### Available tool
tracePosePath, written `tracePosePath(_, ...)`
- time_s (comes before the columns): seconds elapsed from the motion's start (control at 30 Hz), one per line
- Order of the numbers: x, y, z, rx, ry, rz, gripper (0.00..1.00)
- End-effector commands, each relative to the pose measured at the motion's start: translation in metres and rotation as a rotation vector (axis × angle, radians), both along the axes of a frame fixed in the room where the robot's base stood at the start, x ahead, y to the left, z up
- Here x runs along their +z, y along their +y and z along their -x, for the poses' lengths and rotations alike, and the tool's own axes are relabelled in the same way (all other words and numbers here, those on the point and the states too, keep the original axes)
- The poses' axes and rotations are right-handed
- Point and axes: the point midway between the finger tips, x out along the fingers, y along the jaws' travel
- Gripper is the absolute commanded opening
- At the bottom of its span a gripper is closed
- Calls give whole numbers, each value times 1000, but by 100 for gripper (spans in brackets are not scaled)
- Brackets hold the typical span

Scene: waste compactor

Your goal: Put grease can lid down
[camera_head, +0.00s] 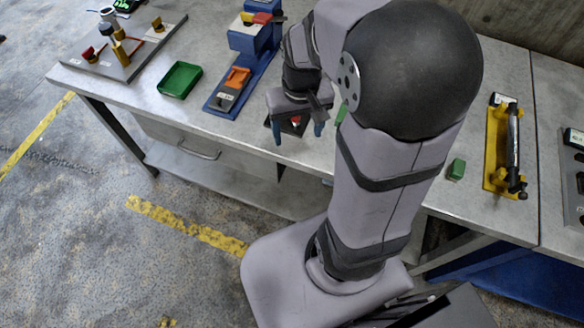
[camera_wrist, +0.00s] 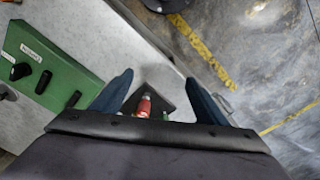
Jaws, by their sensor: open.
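My gripper (camera_head: 298,130) is open, its two blue fingers apart near the front edge of the workbench. In the wrist view my gripper (camera_wrist: 158,78) has a dark plate (camera_wrist: 172,90) beyond and between its fingers. A red part (camera_wrist: 143,106) stands on or by that plate, partly hidden by the gripper body. In the head view a small red part (camera_head: 295,120) shows between the fingers, over a dark base. I cannot tell whether the red part is the grease can or its lid. I see no contact between it and the fingers.
A green panel (camera_wrist: 52,62) with black knobs lies left in the wrist view. On the bench (camera_head: 225,128) are a green tray (camera_head: 180,79), a blue stand (camera_head: 250,40), a grey board (camera_head: 122,62) with posts, a green block (camera_head: 456,169) and a yellow fixture (camera_head: 495,150).

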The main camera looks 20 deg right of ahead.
Motion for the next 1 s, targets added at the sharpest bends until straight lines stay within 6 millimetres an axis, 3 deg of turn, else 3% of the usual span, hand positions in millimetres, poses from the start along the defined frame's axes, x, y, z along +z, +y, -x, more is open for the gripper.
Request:
tracePosePath(0.1, -10, 29, 39, 84, 24, -2, 67)
tracePosePath(0.3, -20, 48, 74, 151, 47, -3, 67)
tracePosePath(1.0, -22, 50, 79, 159, 52, -3, 67)
